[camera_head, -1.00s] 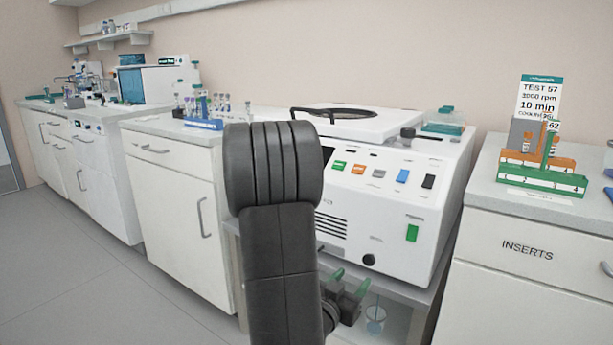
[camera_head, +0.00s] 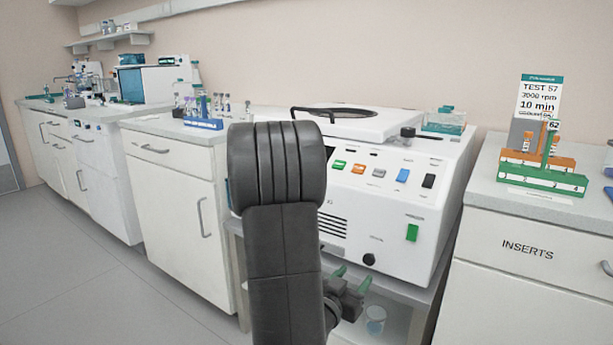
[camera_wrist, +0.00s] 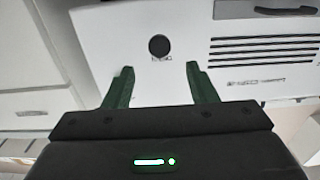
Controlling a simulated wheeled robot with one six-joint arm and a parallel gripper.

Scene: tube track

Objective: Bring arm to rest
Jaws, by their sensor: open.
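My gripper (camera_wrist: 160,75) is open, with nothing between its two green fingers in the wrist view. The fingers point toward the white front of the centrifuge (camera_wrist: 130,25), apart from it as far as I can tell, near its round black knob (camera_wrist: 159,45). In the head view the gripper (camera_head: 350,284) shows low, right of my dark arm link, in front of the centrifuge (camera_head: 400,225). My arm hides part of the centrifuge's left side.
A green and orange rack (camera_head: 540,179) stands on the right counter by a "TEST 57" sign (camera_head: 540,95). A blue tube rack (camera_head: 204,124) is on the left counter. A beaker (camera_head: 375,320) stands on the shelf below the centrifuge. The floor at left is clear.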

